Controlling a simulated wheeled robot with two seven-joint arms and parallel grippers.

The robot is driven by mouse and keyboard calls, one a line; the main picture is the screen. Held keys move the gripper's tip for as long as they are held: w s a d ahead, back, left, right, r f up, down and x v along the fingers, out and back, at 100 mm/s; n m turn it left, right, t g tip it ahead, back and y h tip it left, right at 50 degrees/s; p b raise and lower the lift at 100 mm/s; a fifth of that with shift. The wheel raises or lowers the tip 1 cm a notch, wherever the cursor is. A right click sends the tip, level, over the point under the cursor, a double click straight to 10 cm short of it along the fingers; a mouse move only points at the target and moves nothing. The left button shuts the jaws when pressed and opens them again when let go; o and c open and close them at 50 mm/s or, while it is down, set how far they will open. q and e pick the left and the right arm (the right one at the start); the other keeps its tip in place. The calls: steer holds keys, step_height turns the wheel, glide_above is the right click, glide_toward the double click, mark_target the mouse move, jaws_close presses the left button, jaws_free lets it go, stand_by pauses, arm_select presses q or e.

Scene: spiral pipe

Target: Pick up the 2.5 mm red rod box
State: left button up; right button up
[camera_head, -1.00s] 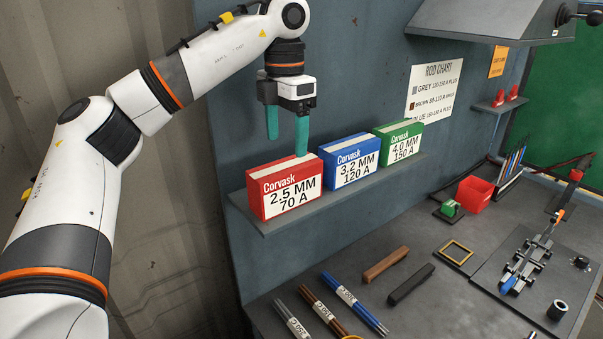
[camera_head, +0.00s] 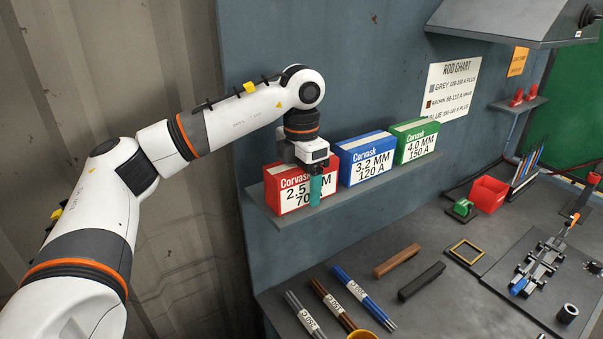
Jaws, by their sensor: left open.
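The red rod box (camera_head: 286,196), labelled 2.5 MM 70 A, stands at the left end of the wall shelf (camera_head: 352,199). My left gripper (camera_head: 309,190) points down over the red box. One teal finger shows in front of the box's labelled face and covers part of the lettering. The other finger is hidden behind the box and the gripper body. The jaws are open around the box; I cannot tell if the fingers touch it. My right gripper is not in view.
A blue 3.2 MM box (camera_head: 364,160) stands close to the right of the red one, then a green 4.0 MM box (camera_head: 414,141). The wall is behind them. Rod bundles (camera_head: 330,300), bars and a red bin (camera_head: 489,193) are on the bench below.

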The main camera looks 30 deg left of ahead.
arm_select(q)
steer(key=shift+f, duration=0.35)
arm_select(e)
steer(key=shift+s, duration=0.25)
arm_select(q)
jaws_close()
steer(key=shift+w, duration=0.1)
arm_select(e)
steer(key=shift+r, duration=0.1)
